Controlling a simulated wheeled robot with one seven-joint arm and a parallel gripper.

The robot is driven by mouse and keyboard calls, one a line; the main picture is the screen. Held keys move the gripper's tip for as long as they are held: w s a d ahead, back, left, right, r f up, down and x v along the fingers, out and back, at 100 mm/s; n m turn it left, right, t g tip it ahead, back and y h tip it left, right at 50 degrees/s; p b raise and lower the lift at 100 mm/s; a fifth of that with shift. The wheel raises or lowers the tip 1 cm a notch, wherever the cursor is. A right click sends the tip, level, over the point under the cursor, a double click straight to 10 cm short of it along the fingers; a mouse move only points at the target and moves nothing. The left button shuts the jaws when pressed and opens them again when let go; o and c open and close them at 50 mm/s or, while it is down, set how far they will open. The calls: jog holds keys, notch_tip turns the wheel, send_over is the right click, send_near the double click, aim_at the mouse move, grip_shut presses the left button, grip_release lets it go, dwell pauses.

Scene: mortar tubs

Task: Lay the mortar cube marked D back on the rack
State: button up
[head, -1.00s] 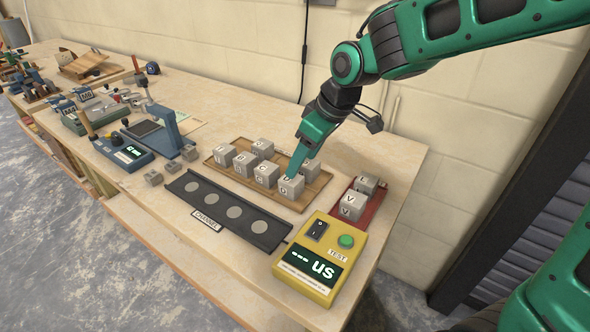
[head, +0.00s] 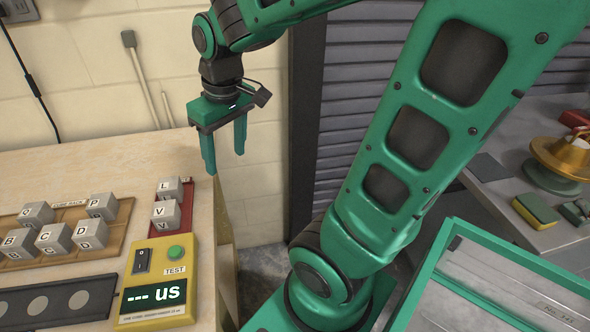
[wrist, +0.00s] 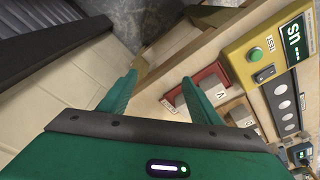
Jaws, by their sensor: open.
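The grey mortar cube marked D (head: 89,234) sits on the wooden rack (head: 108,253), at the front right of the cubes there. Cubes marked C (head: 54,238), B (head: 20,243) and P (head: 102,206) share the rack with another at the back. My gripper (head: 224,162) is open and empty, raised beside the table's right edge, to the right of the rack. In the wrist view the open fingers (wrist: 160,95) have nothing between them.
A red tray (head: 187,190) holds cubes marked L (head: 170,189) and V (head: 166,214). A yellow tester (head: 155,292) reads "--- us", with the black channel strip (head: 58,304) beside it. A side table (head: 541,240) stands at right.

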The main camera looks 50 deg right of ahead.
jog(key=s+d+f+m+g, duration=0.1)
jog(key=s+d+m, duration=0.2)
jog(key=s, duration=0.4)
jog(key=s+d+f+m+g, duration=0.1)
jog(key=s+d+m, duration=0.3)
jog(key=s, duration=0.4)
jog(key=shift+d+f, duration=0.2)
jog(key=shift+d, duration=0.25)
